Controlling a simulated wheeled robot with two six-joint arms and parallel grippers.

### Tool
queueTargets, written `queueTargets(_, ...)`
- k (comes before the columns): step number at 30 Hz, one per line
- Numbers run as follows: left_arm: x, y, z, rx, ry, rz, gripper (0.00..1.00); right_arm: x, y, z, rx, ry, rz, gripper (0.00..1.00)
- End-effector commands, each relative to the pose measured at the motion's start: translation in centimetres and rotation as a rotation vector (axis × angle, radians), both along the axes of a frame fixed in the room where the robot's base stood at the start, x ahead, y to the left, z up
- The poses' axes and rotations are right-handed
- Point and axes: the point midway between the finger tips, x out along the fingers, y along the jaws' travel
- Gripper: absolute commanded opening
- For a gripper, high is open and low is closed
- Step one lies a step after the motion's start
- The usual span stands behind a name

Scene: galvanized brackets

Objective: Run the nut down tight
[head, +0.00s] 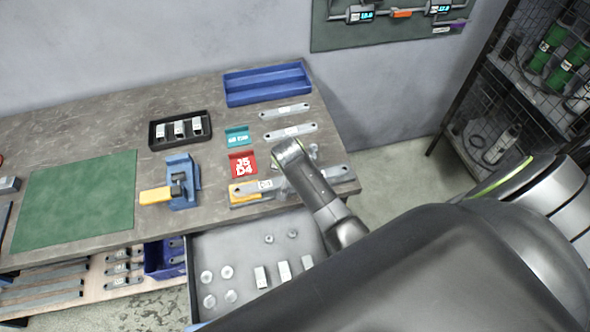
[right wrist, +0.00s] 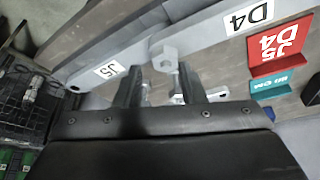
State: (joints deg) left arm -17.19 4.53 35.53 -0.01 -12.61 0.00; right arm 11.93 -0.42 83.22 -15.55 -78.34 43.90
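A hex nut (right wrist: 165,58) shows in the right wrist view, just beyond and between my right gripper's fingertips (right wrist: 158,72). The fingers stand apart, with a visible gap on the nut's left side; contact on its right side is unclear. Grey flat brackets labelled J5 (right wrist: 108,70) and D4 (right wrist: 235,22) lie beside the nut. In the head view, a labelled bracket (head: 250,187) lies on a yellow block (head: 245,201) near the table's front edge. My right arm comes over it and hides part of this area, including the fingertips. My left gripper is not in view.
A red J5 D4 holder (head: 242,163) and a teal holder (head: 237,136) stand behind. A blue fixture with a yellow part (head: 182,187) is left. An open drawer (head: 215,250) holds loose parts below. A blue tray (head: 266,84) and black tray (head: 155,140) are farther back.

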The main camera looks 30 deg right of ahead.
Motion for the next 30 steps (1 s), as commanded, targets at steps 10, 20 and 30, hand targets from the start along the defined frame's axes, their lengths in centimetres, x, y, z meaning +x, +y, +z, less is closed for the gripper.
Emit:
queueTargets(10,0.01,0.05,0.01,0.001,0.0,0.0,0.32,-0.14,-0.04,-0.1,0.0,0.004,0.209,0.36)
queueTargets(20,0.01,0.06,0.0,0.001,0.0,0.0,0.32,-0.12,-0.04,-0.09,0.0,0.004,0.406,0.36)
queueTargets(30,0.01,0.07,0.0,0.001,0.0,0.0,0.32,-0.13,-0.09,-0.1,0.0,0.004,0.609,0.36)
